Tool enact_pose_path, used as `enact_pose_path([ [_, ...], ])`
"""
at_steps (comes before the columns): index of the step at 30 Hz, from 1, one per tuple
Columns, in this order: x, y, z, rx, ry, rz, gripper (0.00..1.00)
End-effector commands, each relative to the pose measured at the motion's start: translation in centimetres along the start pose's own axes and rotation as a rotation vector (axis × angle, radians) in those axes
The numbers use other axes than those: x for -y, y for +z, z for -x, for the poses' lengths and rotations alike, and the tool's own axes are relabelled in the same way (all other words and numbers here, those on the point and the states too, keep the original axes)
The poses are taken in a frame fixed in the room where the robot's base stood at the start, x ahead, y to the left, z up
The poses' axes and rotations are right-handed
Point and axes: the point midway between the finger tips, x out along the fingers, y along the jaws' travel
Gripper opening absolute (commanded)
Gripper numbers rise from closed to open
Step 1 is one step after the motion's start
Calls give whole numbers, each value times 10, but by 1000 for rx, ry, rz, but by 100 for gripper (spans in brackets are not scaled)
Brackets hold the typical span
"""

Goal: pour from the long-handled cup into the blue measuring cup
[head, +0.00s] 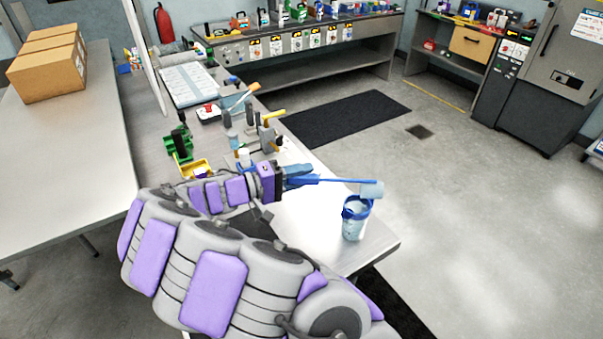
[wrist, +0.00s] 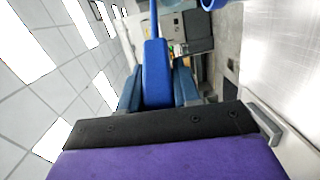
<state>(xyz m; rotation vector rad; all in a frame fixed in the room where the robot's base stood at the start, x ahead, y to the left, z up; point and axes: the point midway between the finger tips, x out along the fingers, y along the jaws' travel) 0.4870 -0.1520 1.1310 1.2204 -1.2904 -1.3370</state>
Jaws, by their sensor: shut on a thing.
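My gripper (head: 298,176) is shut on the blue handle of the long-handled cup (head: 372,189), whose pale cup end reaches out to the right. The handle is level in the head view. The cup end is over the rim of the blue measuring cup (head: 355,222), which stands upright near the corner of the white table. I cannot tell whether they touch, or what is inside either. In the wrist view the handle (wrist: 156,75) runs up between my gripper's fingers (wrist: 157,88). A blue rim (wrist: 228,4) is cut off at the top edge there.
The white table (head: 300,222) is bare around the measuring cup, with its edge close on the right. A faucet-like fixture (head: 268,132), a green item (head: 180,142) and a yellow bin (head: 195,169) stand further back. Boxes (head: 48,65) sit on the left table.

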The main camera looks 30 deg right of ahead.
Motion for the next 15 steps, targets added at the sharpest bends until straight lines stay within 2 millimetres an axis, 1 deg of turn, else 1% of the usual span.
enact_pose_path([
  [3, 7, 0, 2, 2, 33, 15, 0],
  [15, 23, -2, 6, 1, 134, 54, 0],
])
